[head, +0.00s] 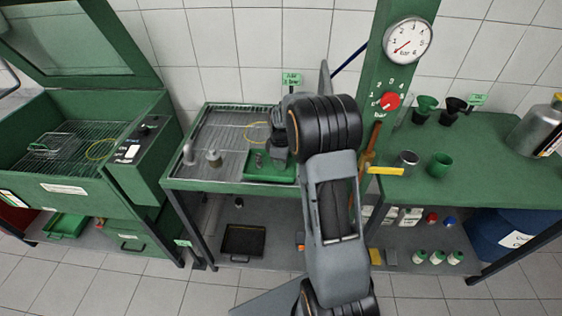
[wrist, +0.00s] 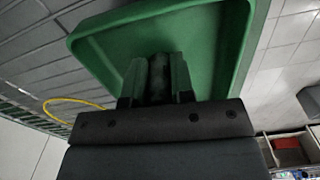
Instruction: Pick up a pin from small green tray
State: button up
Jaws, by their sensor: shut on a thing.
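The small green tray (head: 285,178) lies at the front right of the grated bench top; its green wall and floor fill the upper part of the wrist view (wrist: 235,45). My gripper (head: 264,165) reaches down over the tray from the right. In the wrist view my gripper (wrist: 158,80) has its two fingers closed on a short dark grey pin (wrist: 159,68) between them. The fingers hide most of the pin. I cannot tell whether the pin touches the tray floor.
Two metal parts (head: 214,157) stand on the grated bench (head: 225,125) left of the tray. A yellow ring (head: 256,131) lies behind it. A green post with a gauge (head: 408,41) rises right of my arm. A green cabinet (head: 110,165) stands left.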

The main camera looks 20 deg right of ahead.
grip_shut()
jog(key=shift+r, duration=0.15)
